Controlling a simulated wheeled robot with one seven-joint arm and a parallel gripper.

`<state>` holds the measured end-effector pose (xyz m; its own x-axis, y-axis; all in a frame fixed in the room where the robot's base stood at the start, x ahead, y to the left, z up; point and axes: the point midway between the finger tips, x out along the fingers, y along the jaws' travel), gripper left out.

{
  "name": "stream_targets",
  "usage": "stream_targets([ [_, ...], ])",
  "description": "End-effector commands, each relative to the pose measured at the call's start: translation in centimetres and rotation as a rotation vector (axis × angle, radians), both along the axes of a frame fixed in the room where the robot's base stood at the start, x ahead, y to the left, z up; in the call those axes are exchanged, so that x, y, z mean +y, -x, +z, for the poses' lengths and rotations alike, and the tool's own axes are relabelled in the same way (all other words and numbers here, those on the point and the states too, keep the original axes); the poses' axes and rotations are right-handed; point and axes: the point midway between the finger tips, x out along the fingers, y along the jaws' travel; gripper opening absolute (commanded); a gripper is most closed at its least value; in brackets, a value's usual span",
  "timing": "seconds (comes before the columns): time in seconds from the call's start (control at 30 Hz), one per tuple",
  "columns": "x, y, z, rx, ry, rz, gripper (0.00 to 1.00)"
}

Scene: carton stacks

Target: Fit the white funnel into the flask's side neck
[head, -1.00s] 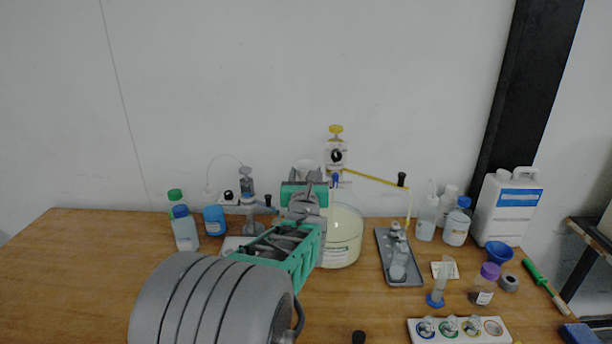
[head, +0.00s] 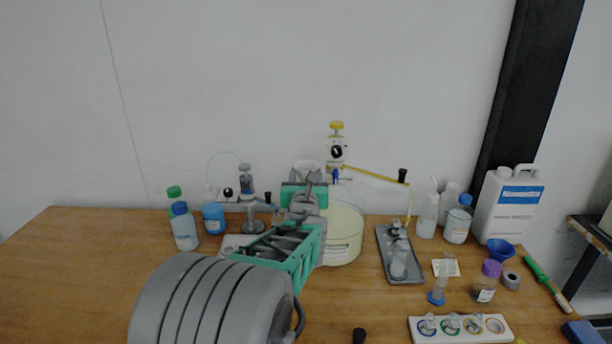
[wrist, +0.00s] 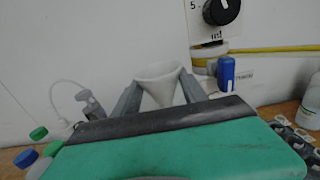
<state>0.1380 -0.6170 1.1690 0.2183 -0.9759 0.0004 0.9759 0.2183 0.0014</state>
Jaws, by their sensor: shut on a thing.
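My gripper (wrist: 161,95) is shut on the white funnel (wrist: 158,82), one grey finger on each side of it. The funnel is roughly upright, wide mouth up, and its lower end is hidden behind the gripper body in the wrist view. In the head view the funnel (head: 306,167) shows above my gripper (head: 304,182), against the wall behind the bench. I cannot make out the flask or its side neck in either view. My arm covers the area in front of and left of the cream-coloured round vessel (head: 345,240).
A grey tray (head: 402,273) with glassware lies to the right. Bottles (head: 184,232) and a clamp stand (head: 247,185) are left. The bench's left front is clear.

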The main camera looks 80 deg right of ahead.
Motion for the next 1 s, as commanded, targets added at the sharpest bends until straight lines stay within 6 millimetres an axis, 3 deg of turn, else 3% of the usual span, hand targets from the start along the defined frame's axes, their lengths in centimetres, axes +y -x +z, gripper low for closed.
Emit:
stream_targets([
  [1.0, 0.0, 0.0, -2.7, 0.000, -0.001, 0.000, 0.12],
])
